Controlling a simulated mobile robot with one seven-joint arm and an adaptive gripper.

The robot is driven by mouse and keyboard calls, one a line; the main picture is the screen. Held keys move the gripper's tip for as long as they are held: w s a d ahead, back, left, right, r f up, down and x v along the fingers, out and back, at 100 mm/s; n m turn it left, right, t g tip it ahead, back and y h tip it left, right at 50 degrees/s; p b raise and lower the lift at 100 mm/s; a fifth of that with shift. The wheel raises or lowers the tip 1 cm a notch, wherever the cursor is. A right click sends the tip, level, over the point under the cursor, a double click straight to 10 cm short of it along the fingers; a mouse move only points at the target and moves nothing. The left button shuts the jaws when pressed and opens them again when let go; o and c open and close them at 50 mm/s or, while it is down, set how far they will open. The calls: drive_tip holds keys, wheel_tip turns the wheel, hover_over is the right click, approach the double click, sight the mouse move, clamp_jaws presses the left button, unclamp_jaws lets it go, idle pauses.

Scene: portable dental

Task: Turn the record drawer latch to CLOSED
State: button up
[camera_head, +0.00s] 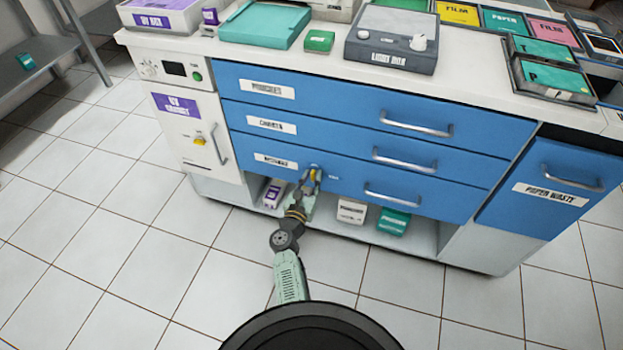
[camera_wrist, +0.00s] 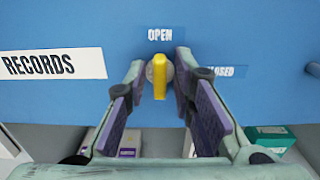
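The yellow latch handle (camera_wrist: 159,76) stands upright on a round grey base on the blue drawer front, in line with the word OPEN (camera_wrist: 160,34) above it. The word CLOSED (camera_wrist: 222,71) is to its right, partly hidden by the right finger. The RECORDS label (camera_wrist: 52,64) is to the left. My gripper (camera_wrist: 158,66) is open, one finger on each side of the handle, with a visible gap on both sides. In the head view, my gripper (camera_head: 311,180) is at the left part of the bottom drawer (camera_head: 400,188), which looks shut.
The drawer's bar handle (camera_head: 392,197) is to the right of the latch. Boxes, including a white one (camera_head: 351,211) and a green one (camera_head: 393,221), stand on the open shelf below. A white UV cabinet (camera_head: 195,130) is on the left. The tiled floor in front is clear.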

clamp_jaws()
drive_tip(key=n+p, duration=0.1)
drive_tip(key=n, duration=0.3)
drive_tip(key=shift+a+r+n, duration=0.1)
drive_tip(key=shift+n, duration=0.2)
drive_tip(key=shift+w+a+n+p, duration=0.1)
drive_tip(key=shift+n+p, duration=1.2)
drive_tip(key=shift+n, duration=2.05)
drive_tip(key=shift+w+n+p, duration=0.1)
drive_tip(key=shift+n+p, duration=1.15)
drive_tip(key=shift+n, duration=2.1)
